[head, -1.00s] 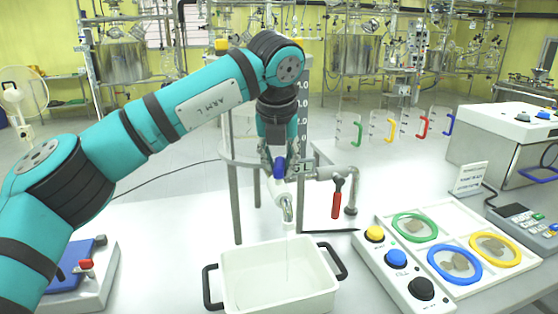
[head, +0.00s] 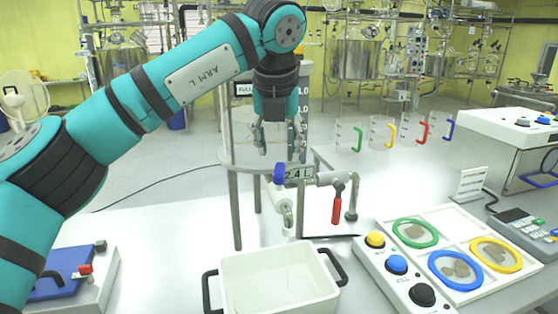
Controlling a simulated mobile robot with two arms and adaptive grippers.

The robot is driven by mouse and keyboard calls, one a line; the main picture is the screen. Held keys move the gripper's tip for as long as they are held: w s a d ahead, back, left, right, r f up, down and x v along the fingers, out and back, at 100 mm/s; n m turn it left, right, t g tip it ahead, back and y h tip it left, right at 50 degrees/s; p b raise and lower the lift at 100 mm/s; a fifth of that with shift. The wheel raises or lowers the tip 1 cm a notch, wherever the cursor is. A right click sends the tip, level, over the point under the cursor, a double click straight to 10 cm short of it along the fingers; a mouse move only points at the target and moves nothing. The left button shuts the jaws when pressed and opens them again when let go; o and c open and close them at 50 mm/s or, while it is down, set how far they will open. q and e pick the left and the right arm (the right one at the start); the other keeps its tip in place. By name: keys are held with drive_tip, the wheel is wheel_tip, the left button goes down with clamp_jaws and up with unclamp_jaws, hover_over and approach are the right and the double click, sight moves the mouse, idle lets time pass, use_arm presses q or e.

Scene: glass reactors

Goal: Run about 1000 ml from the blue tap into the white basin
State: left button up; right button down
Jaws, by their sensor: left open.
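The blue tap handle (head: 280,173) sits on a pale valve body under the tank, above the white basin (head: 232,291). A thin stream falls from its metal spout (head: 288,213) into the basin, which has black side handles. The water level in the basin is hard to make out. My right gripper is not in view.
A red-handled tap (head: 337,205) is on a side pipe right of the blue one. A button box (head: 396,264) and a tray with coloured rings (head: 455,225) stand right of the basin.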

use_arm(q)
drive_tip(key=v, duration=0.6)
idle(7.4)
